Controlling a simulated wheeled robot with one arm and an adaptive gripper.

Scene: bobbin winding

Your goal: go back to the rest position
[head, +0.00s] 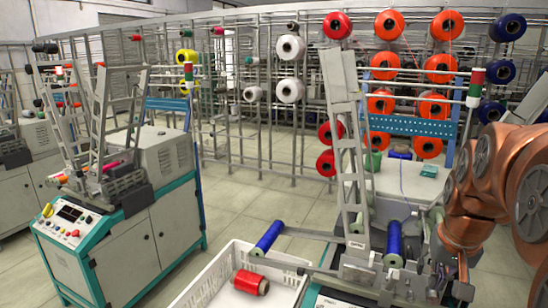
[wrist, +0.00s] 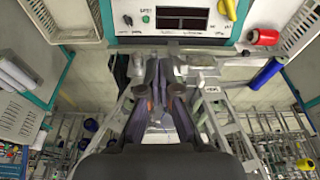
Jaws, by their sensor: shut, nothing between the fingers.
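My gripper shows in the wrist view (wrist: 157,78) with its dark fingers together and nothing between them. It points toward the winding machine's control panel (wrist: 182,20). In the head view my copper-coloured arm comes in from the right, and my gripper (head: 447,275) is low at the right, beside the winding machine. A blue bobbin (head: 393,244) stands on the machine close to the left of it. Another blue bobbin (head: 268,238) lies tilted on a bar of the machine. The exact distance between the fingers and the machine is hard to tell.
A white crate (head: 205,270) at the bottom middle holds a red bobbin (head: 250,283). A slanted metal frame (head: 345,150) rises close to my arm. A second winding machine (head: 135,220) stands at the left. A creel with orange spools (head: 389,25) fills the back. Floor between the machines is clear.

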